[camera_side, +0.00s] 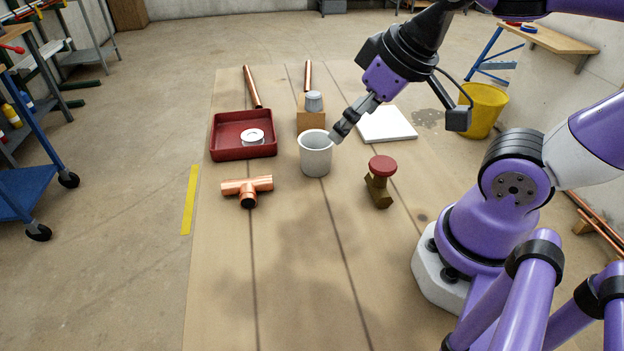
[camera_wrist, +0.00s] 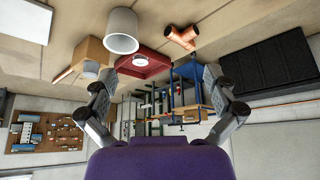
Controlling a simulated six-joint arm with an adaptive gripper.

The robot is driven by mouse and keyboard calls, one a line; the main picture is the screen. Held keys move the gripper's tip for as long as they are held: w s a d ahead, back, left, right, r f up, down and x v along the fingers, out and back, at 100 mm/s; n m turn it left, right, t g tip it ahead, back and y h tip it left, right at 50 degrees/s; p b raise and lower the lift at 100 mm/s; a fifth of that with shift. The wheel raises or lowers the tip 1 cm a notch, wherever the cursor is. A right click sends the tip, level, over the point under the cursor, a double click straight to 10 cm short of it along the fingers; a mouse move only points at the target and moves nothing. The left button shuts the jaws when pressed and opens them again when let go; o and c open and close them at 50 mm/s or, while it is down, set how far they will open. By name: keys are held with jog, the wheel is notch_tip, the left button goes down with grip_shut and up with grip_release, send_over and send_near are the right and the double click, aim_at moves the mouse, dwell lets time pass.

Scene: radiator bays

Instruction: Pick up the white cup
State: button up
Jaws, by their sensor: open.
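The white cup (camera_side: 315,153) stands upright on the brown board, near its middle, in the side view. It also shows at the upper left of the wrist view (camera_wrist: 121,32). My gripper (camera_side: 338,133) is tilted down toward the cup from the upper right, its fingertips close to the rim in the picture. I cannot tell whether they touch it. In the wrist view my gripper's two fingers (camera_wrist: 160,78) are spread wide with nothing between them, and the cup appears up and left of the gap.
A dark red tray (camera_side: 228,150) with a white disc (camera_side: 253,137) is left of the cup. A cardboard block (camera_side: 311,121) bearing a grey piece (camera_side: 314,101) stands behind. A copper tee (camera_side: 247,189), red-knobbed valve (camera_side: 381,180) and white slab (camera_side: 386,125) lie around. The front board is clear.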

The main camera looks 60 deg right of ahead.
dwell(0.6)
jog(key=n+y, duration=0.2)
jog(key=n, duration=0.2)
send_near(316, 143)
notch_tip(316, 143, up, 2)
jog(key=s+a, duration=0.2)
jog(key=shift+n+y, duration=0.3)
jog(key=x, duration=0.4)
jog(key=shift+w+d+f, duration=0.15)
jog(key=shift+t, duration=0.3)
jog(key=x, duration=0.6)
jog(key=c, duration=0.8)
